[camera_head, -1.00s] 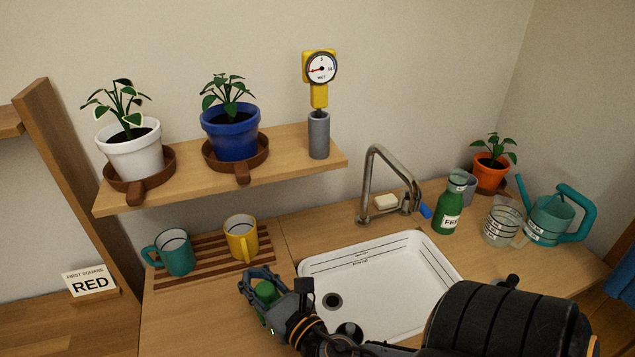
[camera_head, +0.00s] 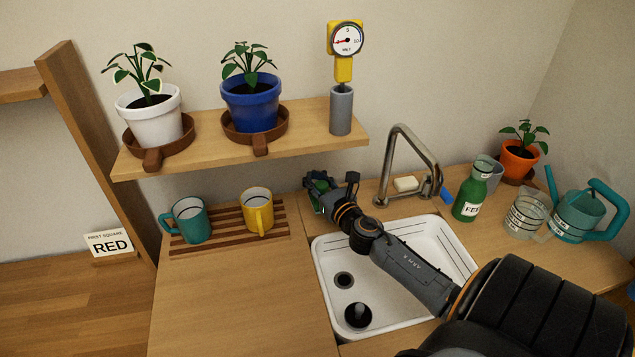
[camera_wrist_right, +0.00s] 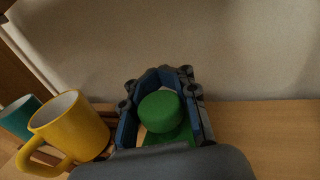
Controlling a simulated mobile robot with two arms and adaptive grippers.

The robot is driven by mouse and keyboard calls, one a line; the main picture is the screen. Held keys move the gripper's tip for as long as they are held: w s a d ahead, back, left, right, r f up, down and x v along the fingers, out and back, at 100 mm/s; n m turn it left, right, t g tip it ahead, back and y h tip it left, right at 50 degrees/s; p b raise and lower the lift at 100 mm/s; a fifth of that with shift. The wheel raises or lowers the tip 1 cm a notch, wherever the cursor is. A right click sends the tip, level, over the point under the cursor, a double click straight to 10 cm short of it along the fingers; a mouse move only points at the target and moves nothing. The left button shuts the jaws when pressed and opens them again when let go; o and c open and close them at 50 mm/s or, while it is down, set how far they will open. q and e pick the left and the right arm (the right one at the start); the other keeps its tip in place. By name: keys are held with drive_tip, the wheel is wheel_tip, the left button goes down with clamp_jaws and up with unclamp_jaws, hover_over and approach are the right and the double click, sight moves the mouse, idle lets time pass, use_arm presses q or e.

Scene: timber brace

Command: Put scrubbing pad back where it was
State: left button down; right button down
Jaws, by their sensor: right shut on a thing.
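The scrubbing pad (camera_wrist_right: 161,112) is green, with a round knob-like top and a flatter green part below it. My right gripper (camera_head: 318,188) is shut on it, with a finger on either side in the right wrist view. In the head view only small green patches show between the fingers. The gripper is at the back of the counter, between the yellow mug (camera_head: 257,213) and the tap (camera_head: 405,165), near the wall. I cannot tell whether the pad touches the counter. My left gripper is not in view.
My right arm crosses the white sink (camera_head: 325,265). A slatted rack (camera_head: 225,232) holds the yellow mug and a teal mug (camera_head: 191,222). A shelf (camera_head: 205,148) with potted plants hangs above.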

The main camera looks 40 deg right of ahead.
drive_tip(key=shift+w+d+f, duration=0.3)
drive_tip(key=shift+d+f, duration=0.3)
drive_tip(key=shift+f, duration=0.2)
drive_tip(key=f+b, duration=0.1)
drive_tip(key=f, duration=0.2)
drive_tip(key=shift+w+d+b, duration=0.15)
drive_tip(key=shift+d+b, duration=0.25)
drive_tip(key=shift+f, duration=0.45)
drive_tip(key=shift+f+b, duration=0.25)
drive_tip(key=shift+b, duration=0.05)
drive_tip(key=c, duration=1)
unclamp_jaws()
drive_tip(key=shift+r, duration=0.1)
drive_tip(key=shift+c, duration=0.2)
drive_tip(key=shift+r, duration=0.1)
